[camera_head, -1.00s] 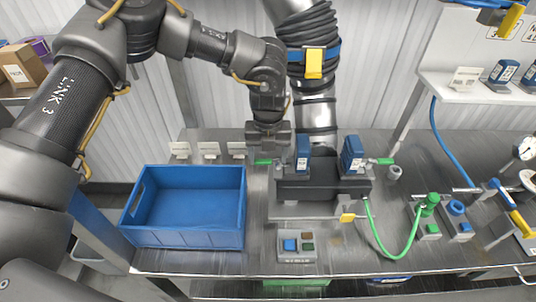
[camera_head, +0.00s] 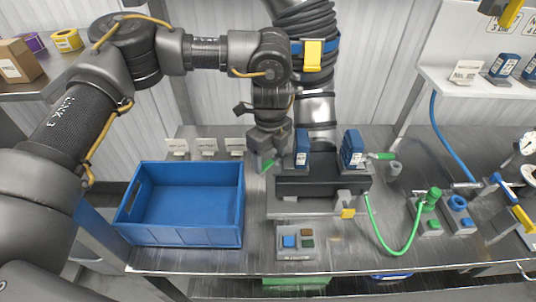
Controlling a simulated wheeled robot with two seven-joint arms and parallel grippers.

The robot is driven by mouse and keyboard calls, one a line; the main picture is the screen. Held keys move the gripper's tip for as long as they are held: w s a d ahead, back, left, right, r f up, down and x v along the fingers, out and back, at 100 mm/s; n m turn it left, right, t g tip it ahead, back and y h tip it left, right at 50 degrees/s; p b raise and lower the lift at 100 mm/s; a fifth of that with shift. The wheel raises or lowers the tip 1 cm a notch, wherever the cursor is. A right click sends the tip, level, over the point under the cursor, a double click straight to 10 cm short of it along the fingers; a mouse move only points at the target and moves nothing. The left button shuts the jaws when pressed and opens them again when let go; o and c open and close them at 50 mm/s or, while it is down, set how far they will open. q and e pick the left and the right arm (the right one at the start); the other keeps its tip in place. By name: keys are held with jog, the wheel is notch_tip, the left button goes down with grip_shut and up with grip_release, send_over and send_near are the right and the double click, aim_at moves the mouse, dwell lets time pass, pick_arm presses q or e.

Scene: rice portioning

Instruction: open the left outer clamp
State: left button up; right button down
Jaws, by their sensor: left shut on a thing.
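The left outer clamp has a green handle (camera_head: 267,166) at the left end of the dark block (camera_head: 318,186) under the big hose. My left gripper (camera_head: 268,154) reaches down over this handle from above and is shut on it. The fingers hide part of the handle, and its visible part is tilted. On the right side, another clamp's green handle (camera_head: 384,156) lies about level. Two blue blocks with labels, the left one (camera_head: 302,148) and the right one (camera_head: 352,149), stand upright on the dark block. My right gripper is not in view.
An empty blue crate (camera_head: 190,240) stands left of the clamps. A button box (camera_head: 296,243) sits in front. A thick black hose with a metal pipe (camera_head: 316,110) rises close behind my gripper. A green hose (camera_head: 390,250) loops at the right.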

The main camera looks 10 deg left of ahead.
pick_arm(q)
jog(key=shift+s+d+r+n+p, duration=0.1)
jog(key=shift+n+p, duration=0.05)
jog(key=shift+n, duration=0.3)
jog(key=shift+d+r+n+p, duration=0.1)
jog(key=shift+n+p, duration=0.05)
jog(key=shift+n, duration=0.3)
jog(key=n, duration=0.1)
jog(key=n+p, duration=0.1)
jog(key=shift+d+n, duration=0.3)
jog(key=shift+d, duration=0.05)
jog(key=n+p, duration=0.1)
jog(key=d+n+p, duration=0.1)
jog(key=n, duration=0.1)
jog(key=shift+f+n+p, duration=0.1)
jog(key=shift+n+p, duration=0.2)
jog(key=shift+n, duration=0.4)
jog(key=shift+d, duration=0.1)
jog(key=o, duration=1)
notch_tip(320, 180, up, 11)
jog(key=shift+f+b, duration=0.15)
jog(key=shift+b, duration=1)
